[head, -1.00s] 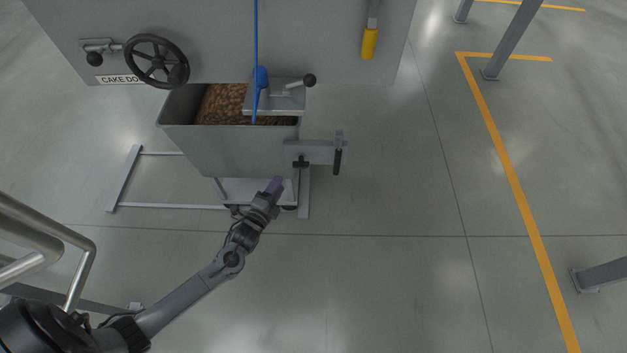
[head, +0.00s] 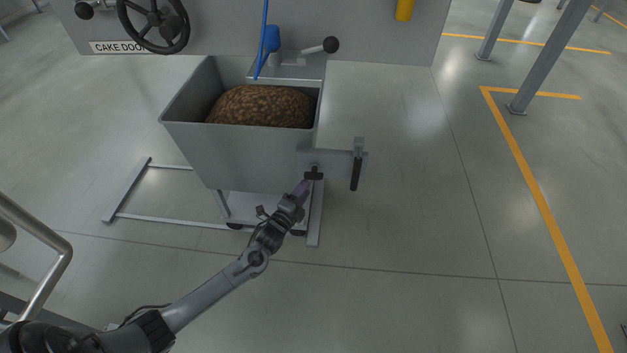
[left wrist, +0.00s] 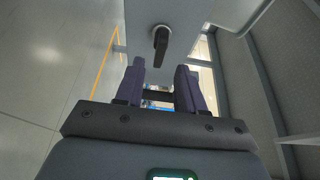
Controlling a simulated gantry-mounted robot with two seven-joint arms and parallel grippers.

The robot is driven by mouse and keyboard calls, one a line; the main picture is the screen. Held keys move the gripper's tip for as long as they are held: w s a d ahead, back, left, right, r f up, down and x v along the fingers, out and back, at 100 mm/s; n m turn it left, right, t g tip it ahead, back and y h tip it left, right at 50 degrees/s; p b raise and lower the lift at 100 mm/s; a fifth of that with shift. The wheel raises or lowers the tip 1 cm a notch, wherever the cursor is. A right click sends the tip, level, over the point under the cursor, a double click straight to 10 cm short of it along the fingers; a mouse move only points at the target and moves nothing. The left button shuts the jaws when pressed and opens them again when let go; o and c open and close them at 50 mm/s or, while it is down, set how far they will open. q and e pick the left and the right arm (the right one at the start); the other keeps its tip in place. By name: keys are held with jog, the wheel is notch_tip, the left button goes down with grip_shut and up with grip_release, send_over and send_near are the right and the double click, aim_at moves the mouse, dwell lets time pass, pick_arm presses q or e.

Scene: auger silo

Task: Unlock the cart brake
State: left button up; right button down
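The grey cart (head: 235,157) stands under the wall, filled with brown cake (head: 262,106). A small black lever (head: 314,175) is on its front face near the right corner; I take it for the brake. In the left wrist view the black lever (left wrist: 160,42) hangs from a round pivot on a grey plate, just ahead of the fingertips. My left gripper (head: 302,188) is close to the lever in the head view. In the wrist view the gripper (left wrist: 160,78) has its purple fingers apart with nothing between them. Contact with the lever cannot be told. My right gripper is out of view.
A bracket with a black grip (head: 356,172) juts from the cart's right side. Open floor lies to the right.

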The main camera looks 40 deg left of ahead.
aim_at(312, 179)
pick_arm(q)
jog(key=shift+w+a+b, duration=0.2)
jog(key=shift+w+b, duration=0.25)
jog(key=shift+w, duration=0.75)
jog(key=shift+w+a+b, duration=0.25)
jog(key=shift+w+b, duration=0.25)
jog(key=shift+w, duration=0.7)
jog(key=shift+w+a+b, duration=0.2)
jog(key=shift+w+b, duration=0.25)
jog(key=shift+w, duration=0.75)
grip_shut()
